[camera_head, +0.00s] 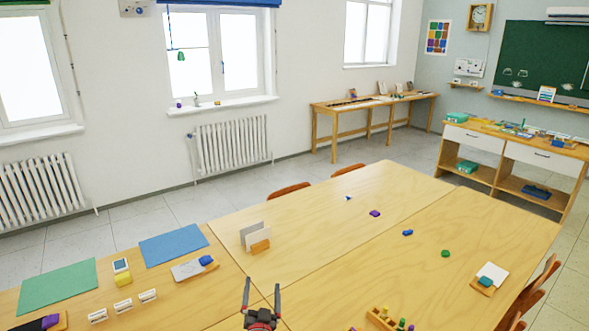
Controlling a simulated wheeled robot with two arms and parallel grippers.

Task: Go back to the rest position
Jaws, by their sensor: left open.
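My left gripper (261,292) shows at the bottom centre of the head view. Its two dark fingers with reddish tips point away from me and stand apart, with nothing between them. It is over the near edge of the large wooden table (335,225), close to the seam with the side table on the left. My right gripper is not in this view.
A card holder (260,246), a purple piece (375,213), a blue piece (407,233) and a green piece (445,253) are on the table. A wooden peg block (380,320) is at the near edge. Green (58,287) and blue (173,245) mats lie left. The table's middle is mostly clear.

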